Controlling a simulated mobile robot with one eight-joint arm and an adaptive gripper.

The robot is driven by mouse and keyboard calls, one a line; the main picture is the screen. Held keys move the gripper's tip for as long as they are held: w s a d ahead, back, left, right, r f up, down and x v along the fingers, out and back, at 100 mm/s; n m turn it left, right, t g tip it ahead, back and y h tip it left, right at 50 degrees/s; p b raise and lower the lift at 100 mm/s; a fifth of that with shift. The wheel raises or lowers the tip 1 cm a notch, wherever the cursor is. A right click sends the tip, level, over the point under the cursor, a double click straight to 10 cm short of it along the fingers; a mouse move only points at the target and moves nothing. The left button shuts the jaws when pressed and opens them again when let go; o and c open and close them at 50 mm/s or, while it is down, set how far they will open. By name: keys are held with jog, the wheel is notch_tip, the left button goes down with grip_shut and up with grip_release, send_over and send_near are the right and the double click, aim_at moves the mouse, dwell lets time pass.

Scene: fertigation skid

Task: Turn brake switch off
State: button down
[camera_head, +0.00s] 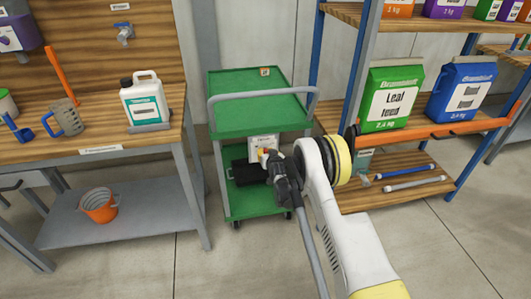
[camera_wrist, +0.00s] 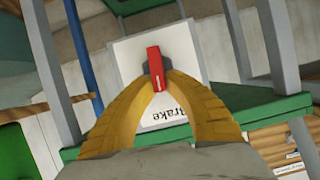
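The brake switch is a red lever (camera_wrist: 154,62) on a dark base, mounted on a white panel (camera_wrist: 128,58) lettered "Brake", which appears upside down in the wrist view. In the head view the white panel (camera_head: 262,141) is on the green cart (camera_head: 240,122). My gripper (camera_wrist: 157,82) has yellow fingers whose tips come together on both sides of the red lever, closed on it. The fingertips hide part of the dark base. In the head view my gripper (camera_head: 267,156) is right at the panel, and the lever is too small to make out there.
A shelf (camera_head: 440,130) with feed bags (camera_head: 392,97) stands close on the right. Bare floor lies in front of the cart.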

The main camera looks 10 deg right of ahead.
jog(key=shift+d, duration=0.1)
dwell(0.4)
jog(key=m+y, duration=0.2)
jog(key=shift+d+f+m, duration=0.1)
jog(key=shift+d+m, duration=0.25)
jog(key=shift+m, duration=0.05)
jog(key=shift+d+f+m+t+y, duration=0.15)
jog(key=shift+m+y, duration=0.25)
jog(key=shift+m, duration=0.25)
jog(key=shift+d+f+m+t+y, duration=0.15)
jog(key=shift+m+y, duration=0.25)
jog(key=shift+m, duration=0.25)
jog(key=c, duration=1.4)
grip_release()
jog(key=v, duration=1.2)
